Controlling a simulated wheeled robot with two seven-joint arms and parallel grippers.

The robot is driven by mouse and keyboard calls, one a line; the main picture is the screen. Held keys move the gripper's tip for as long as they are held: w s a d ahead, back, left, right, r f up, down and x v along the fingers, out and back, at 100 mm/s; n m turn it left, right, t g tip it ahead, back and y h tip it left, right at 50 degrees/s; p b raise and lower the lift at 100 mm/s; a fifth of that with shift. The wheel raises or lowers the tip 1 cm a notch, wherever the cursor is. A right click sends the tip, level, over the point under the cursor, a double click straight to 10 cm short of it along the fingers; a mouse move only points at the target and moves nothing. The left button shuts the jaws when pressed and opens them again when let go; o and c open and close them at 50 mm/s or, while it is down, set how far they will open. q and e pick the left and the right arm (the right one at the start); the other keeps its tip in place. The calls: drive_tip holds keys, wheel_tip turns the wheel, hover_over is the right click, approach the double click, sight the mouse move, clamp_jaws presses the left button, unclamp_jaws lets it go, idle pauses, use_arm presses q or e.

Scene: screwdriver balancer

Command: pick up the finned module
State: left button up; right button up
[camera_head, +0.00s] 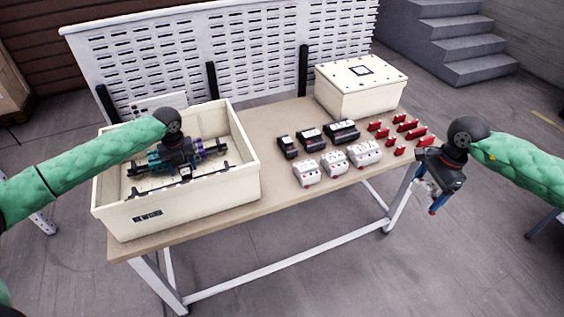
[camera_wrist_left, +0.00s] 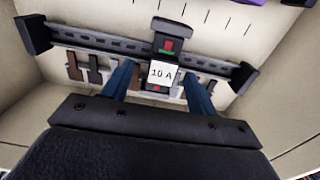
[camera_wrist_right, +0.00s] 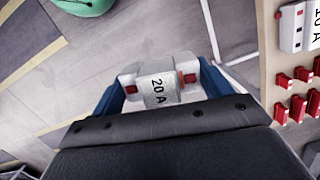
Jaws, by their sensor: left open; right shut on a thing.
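I cannot clearly make out fins on any module. In the left wrist view a black module with a white "10 A" label (camera_wrist_left: 163,74) sits on a dark rail (camera_wrist_left: 95,42) inside the cream crate (camera_head: 180,208). My left gripper (camera_wrist_left: 158,82) is open over it, with one blue finger on each side of the label; I cannot tell whether they touch it. My right gripper (camera_head: 433,198) is off the table's right end, shut on a white module labelled "20 A" (camera_wrist_right: 157,86). That module is mostly hidden in the head view.
On the table (camera_head: 262,190) stand several black modules (camera_head: 311,138), several white modules (camera_head: 334,163) and small red pieces (camera_head: 404,125). A closed cream box (camera_head: 362,88) stands at the back right. A perforated panel (camera_head: 230,50) rises behind.

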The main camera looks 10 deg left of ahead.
sight(185, 171)
use_arm(q)
drive_tip(key=shift+d+f+p, duration=0.1)
drive_tip(key=shift+f+p, duration=0.1)
drive_tip(key=shift+p, duration=0.1)
use_arm(e)
drive_tip(key=shift+r, duration=0.55)
use_arm(q)
wheel_tip(185, 171, down, 4)
drive_tip(key=shift+d+r+p, duration=0.1)
drive_tip(key=shift+p, duration=0.95)
use_arm(e)
wheel_tip(185, 171, up, 2)
drive_tip(key=shift+s+r, duration=0.1)
use_arm(q)
drive_tip(key=shift+f, duration=0.35)
drive_tip(key=shift+c, duration=0.5)
drive_tip(key=shift+r, duration=0.1)
clamp_jaws()
drive_tip(key=shift+r, duration=0.1)
